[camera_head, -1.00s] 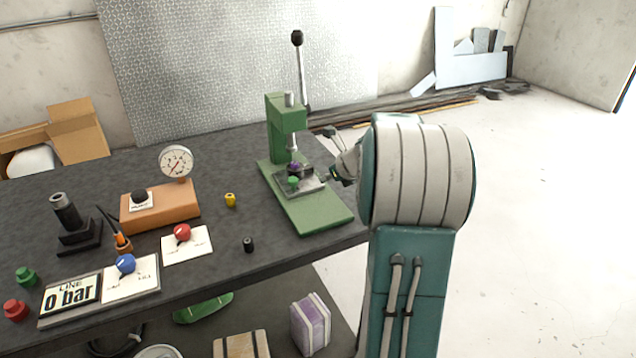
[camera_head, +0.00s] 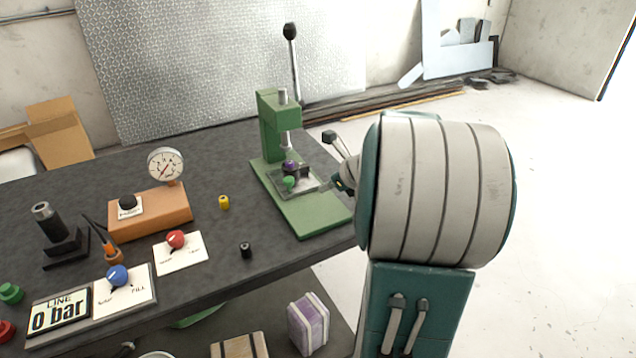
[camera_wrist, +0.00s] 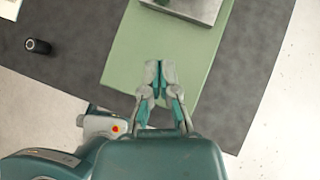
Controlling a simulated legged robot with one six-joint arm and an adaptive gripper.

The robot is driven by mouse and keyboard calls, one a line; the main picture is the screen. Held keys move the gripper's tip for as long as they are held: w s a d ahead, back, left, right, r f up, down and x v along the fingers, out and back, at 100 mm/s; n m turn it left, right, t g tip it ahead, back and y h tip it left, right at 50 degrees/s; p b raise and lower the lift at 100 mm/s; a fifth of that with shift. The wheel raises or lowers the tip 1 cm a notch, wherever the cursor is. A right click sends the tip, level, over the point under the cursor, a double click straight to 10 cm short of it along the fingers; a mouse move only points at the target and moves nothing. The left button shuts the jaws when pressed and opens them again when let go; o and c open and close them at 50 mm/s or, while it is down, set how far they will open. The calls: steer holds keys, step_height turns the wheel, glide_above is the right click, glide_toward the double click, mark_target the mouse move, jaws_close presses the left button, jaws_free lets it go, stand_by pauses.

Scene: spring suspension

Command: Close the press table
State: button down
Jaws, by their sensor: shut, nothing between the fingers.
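The green press (camera_head: 275,125) stands at the right end of the dark workbench, its long lever upright with a black knob. Its grey press table (camera_head: 322,180) lies on the green base under the ram, with a dark purple piece (camera_head: 291,167) and a green knob (camera_head: 289,183) there. In the wrist view, a corner of the grey press table (camera_wrist: 200,8) shows at the top edge. My gripper (camera_wrist: 158,68) is shut and empty over the bare green base, apart from the press table in that picture. In the head view my arm hides most of it.
A black cylinder (camera_head: 246,250) and a yellow one (camera_head: 224,202) stand left of the press. An orange gauge box (camera_head: 150,212), a red-knob panel (camera_head: 181,255) and a blue-knob panel (camera_head: 125,295) are further left. The floor right of the bench is clear.

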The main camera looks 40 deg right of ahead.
mark_target(293, 181)
steer(key=x, duration=0.6)
steer(key=shift+w+f, duration=0.25)
steer(key=w, duration=0.3)
steer(key=shift+w+a+f, duration=0.3)
steer(key=shift+w+a, duration=0.1)
steer(key=shift+w, duration=0.4)
steer(key=shift+w+d+r, duration=0.1)
steer(key=shift+w+d, duration=0.1)
steer(key=shift+w, duration=0.55)
steer(key=shift+w+d, duration=0.2)
steer(key=shift+w, duration=0.55)
steer(key=shift+r, duration=0.1)
